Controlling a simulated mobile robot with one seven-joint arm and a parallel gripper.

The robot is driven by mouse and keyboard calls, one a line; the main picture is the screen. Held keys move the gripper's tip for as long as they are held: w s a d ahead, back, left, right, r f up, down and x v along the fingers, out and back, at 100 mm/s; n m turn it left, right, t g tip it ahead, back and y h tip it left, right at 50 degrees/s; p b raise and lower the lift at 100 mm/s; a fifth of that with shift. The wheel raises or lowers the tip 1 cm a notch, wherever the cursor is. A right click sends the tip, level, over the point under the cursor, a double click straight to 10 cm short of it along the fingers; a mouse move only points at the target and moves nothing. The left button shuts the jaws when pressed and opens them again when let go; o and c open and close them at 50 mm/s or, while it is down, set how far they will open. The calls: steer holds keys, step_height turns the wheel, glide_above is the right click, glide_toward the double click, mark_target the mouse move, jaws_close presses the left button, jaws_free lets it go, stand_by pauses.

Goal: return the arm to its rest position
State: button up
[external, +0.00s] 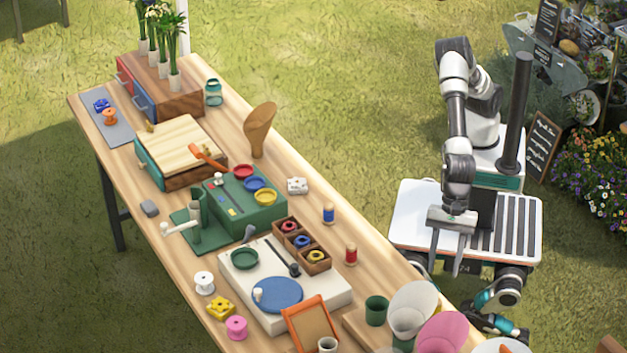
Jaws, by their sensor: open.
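My arm stands on my mobile base at the right of the external view, beside the long wooden table (230,125). The arm is folded, with its upper part raised and its forearm hanging down. My gripper (445,262) points downward over the white deck of my base, to the right of the table's edge. Its two fingers are apart and nothing shows between them.
The table holds a green box with coloured dishes (243,204), a white board with a blue disc (277,294), several spools and paper cones (412,305) near my base. A chalkboard sign (541,147) and flowers (590,170) stand behind my base. Grass (330,70) beyond the table is clear.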

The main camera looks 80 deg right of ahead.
steer(key=shift+d+r, duration=0.2)
steer(key=shift+r, duration=0.2)
steer(key=shift+w, duration=0.1)
